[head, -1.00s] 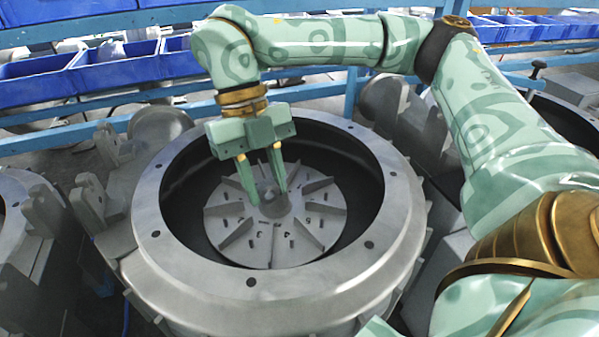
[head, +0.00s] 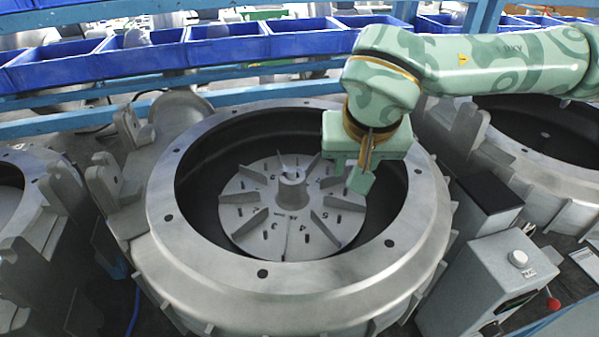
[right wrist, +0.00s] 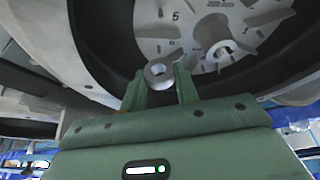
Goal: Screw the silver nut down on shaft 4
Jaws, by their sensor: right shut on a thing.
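The silver nut (right wrist: 158,75) is a thick ring with a round hole, held between the fingertips of my right gripper (right wrist: 160,84). In the head view my right gripper (head: 360,181) is at the right inner side of the open housing, right of the hub, and hides the nut. The hub with its shaft end (head: 291,188) stands up at the middle of the numbered, finned wheel (head: 255,212). In the right wrist view the hub (right wrist: 220,50) is to the right of the nut and apart from it. I see no label marking shaft 4. My left gripper is out of view.
The round grey housing (head: 222,268) has a high, wide rim around the wheel. Other housings stand at left (head: 12,220) and right (head: 545,175). A grey control box (head: 490,280) is at the lower right. Blue bins (head: 130,55) line the back.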

